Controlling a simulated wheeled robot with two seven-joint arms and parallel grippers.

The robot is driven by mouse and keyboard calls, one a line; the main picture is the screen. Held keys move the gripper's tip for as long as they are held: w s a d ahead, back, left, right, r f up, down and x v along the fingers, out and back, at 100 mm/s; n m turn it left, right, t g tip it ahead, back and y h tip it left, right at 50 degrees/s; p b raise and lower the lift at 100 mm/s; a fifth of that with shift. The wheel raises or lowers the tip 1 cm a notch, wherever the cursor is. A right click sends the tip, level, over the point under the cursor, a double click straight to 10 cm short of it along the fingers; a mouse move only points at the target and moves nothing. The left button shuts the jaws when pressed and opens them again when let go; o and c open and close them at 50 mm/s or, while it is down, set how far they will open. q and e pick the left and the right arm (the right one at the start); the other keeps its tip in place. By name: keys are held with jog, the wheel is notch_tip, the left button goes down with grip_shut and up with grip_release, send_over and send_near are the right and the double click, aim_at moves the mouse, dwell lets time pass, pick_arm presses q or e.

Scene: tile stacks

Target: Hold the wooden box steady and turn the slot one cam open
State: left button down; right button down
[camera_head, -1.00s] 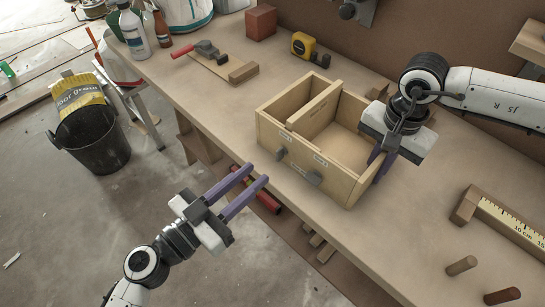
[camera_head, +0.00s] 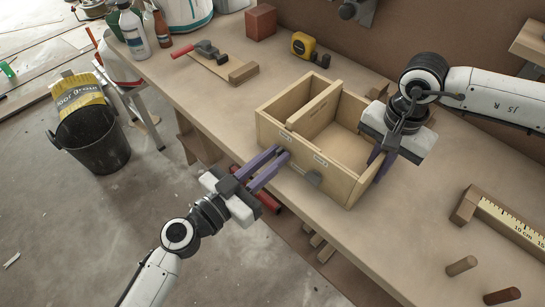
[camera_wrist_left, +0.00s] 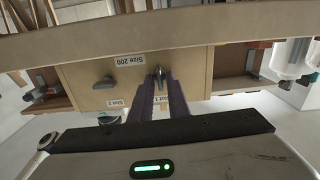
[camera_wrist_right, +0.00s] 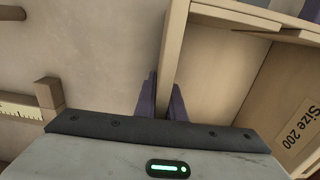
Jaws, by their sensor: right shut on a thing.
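The wooden box (camera_head: 350,190) stands on the workbench, open at the top, with two compartments and two dark cams on its front. My right gripper (camera_head: 378,165) is shut on the box's right wall, which also shows between its fingers in the right wrist view (camera_wrist_right: 178,60). My left gripper (camera_head: 283,154) is open, its purple fingers on either side of the left cam, slot one. That cam (camera_wrist_left: 160,72) shows between the fingertips in the left wrist view; the fingers mostly hide it in the head view. The other cam (camera_head: 314,178) is free, right of the left gripper.
A yellow tape measure (camera_head: 309,47), a brick-red block (camera_head: 261,22) and a board with a red-handled tool (camera_head: 222,62) lie behind the box. A wooden piece with a ruler (camera_head: 497,219) and short dowels lie at right. The bench's front edge runs below my left gripper.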

pick_arm(q)
jog(key=shift+n, duration=0.3)
jog(key=n, duration=0.4)
jog(key=shift+a+n, duration=0.1)
jog(key=shift+n, duration=0.2)
jog(key=n, duration=0.5)
jog(key=shift+w, duration=0.1)
jog(key=n, duration=0.6)
jog(key=shift+a+f+n, duration=0.1)
jog(key=shift+a+n, duration=0.05)
jog(key=shift+n, duration=0.15)
pick_arm(e)
jog(key=shift+w, duration=0.1)
pick_arm(q)
jog(key=c, duration=1.9)
grip_release()
